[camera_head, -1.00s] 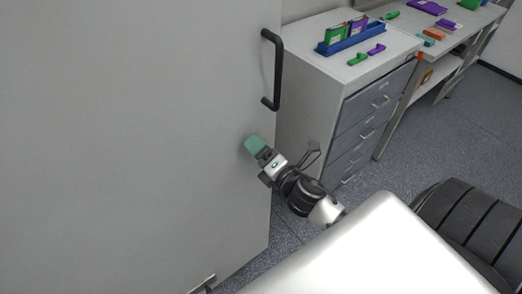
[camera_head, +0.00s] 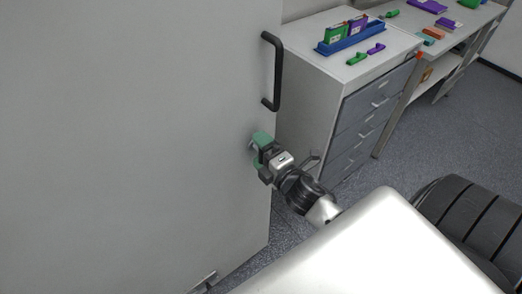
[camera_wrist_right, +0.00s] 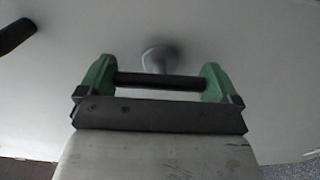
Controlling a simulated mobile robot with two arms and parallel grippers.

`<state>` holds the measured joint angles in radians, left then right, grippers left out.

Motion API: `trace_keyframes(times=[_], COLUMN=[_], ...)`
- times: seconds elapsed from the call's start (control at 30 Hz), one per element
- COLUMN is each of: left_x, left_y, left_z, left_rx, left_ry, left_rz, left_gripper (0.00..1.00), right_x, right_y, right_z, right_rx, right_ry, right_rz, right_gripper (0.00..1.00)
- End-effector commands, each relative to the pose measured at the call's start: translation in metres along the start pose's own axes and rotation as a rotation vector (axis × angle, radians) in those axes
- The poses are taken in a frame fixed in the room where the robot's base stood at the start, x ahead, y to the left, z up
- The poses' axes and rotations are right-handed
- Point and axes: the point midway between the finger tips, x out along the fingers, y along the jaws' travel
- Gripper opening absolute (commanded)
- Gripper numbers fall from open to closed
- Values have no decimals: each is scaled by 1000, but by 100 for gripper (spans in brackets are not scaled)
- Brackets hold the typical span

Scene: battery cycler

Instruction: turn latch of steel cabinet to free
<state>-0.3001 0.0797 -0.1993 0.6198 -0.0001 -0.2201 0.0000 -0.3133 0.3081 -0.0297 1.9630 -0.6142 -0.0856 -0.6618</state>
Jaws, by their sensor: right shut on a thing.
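The steel cabinet (camera_head: 130,140) fills the left of the head view with its pale flat door. Its latch shows in the right wrist view as a dark bar (camera_wrist_right: 160,80) in front of a round grey stem (camera_wrist_right: 158,56) on the door. My right gripper (camera_head: 260,143) is at the door below the black handle. Its two green fingers (camera_wrist_right: 158,76) are shut on the latch, one at each end of the bar. In the head view the fingers and wrist mostly hide the latch. My left gripper is not in view.
A black vertical door handle (camera_head: 277,70) is above my right gripper near the door's edge. A grey drawer unit (camera_head: 318,95) stands to the right, with a blue rack (camera_head: 350,43) on top. Open floor (camera_head: 445,140) lies further right.

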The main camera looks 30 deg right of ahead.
Motion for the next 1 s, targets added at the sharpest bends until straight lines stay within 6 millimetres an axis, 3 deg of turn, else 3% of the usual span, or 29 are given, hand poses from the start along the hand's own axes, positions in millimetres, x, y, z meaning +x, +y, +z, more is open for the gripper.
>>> trace_keyframes(times=[0.23, 0.27, 0.3, 0.53, 0.67, 1.0], left_x=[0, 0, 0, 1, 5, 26], left_y=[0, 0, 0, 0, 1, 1], left_z=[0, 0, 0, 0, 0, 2], left_rx=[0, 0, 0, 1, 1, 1], left_ry=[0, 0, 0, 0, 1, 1], left_rz=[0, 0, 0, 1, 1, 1], left_gripper=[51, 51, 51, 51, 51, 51], right_x=[0, 0, 0, -1, -12, -77], right_y=[0, 0, 0, -1, -3, -4], right_z=[0, 0, 0, 0, 0, 0], right_rx=[7, 7, 7, 4, 4, 6], right_ry=[0, 0, 0, 0, 0, -1], right_rz=[0, 0, 0, -1, -3, -3], right_gripper=[70, 96, 100, 100, 100, 100])
